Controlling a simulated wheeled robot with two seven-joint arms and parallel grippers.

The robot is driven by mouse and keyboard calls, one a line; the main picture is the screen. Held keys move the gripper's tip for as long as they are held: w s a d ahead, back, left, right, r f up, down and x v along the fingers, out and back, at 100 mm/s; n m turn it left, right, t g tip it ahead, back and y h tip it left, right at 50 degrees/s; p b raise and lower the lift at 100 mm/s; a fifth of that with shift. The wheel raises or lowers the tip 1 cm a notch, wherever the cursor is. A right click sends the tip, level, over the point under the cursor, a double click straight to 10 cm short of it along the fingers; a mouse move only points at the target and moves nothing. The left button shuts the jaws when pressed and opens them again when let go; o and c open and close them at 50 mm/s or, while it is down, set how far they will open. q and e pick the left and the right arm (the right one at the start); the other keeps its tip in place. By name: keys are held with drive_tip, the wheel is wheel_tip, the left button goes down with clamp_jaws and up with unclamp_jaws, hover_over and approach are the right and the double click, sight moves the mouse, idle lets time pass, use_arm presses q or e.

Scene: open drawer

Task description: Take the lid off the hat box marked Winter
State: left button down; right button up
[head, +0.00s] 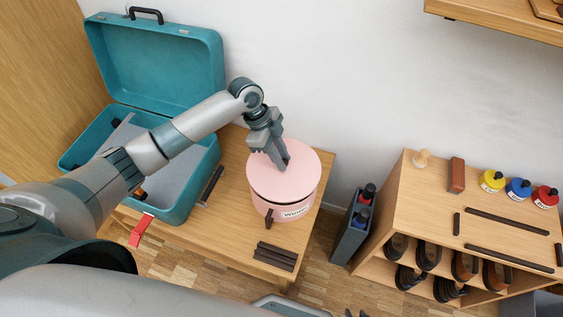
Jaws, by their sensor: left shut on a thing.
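The pink round hat box (301,203) stands on the wooden bench, with a white label reading "Winter" on its front, partly cut off at the top. Two dark tips, apart from each other at the bottom edge, look like my right gripper (356,313), open and away from the box.
An open teal suitcase (183,207) stands left of the box, its lid against the wall. Dark strips (275,256) lie at the bench's front. A grey caddy with bottles (350,232) and a shoe shelf (395,205) stand to the right.

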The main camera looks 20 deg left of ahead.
use_arm(q)
drive_tip(key=s+d+r, duration=0.5)
drive_tip(key=s+r, duration=0.3)
drive_tip(key=s, duration=0.2)
drive_tip(key=shift+d, duration=0.35)
use_arm(e)
drive_tip(key=shift+w+d, duration=0.25)
drive_tip(key=shift+d, duration=0.1)
use_arm(q)
drive_tip(key=shift+r, duration=0.1)
use_arm(e)
drive_tip(key=shift+f, duration=0.1)
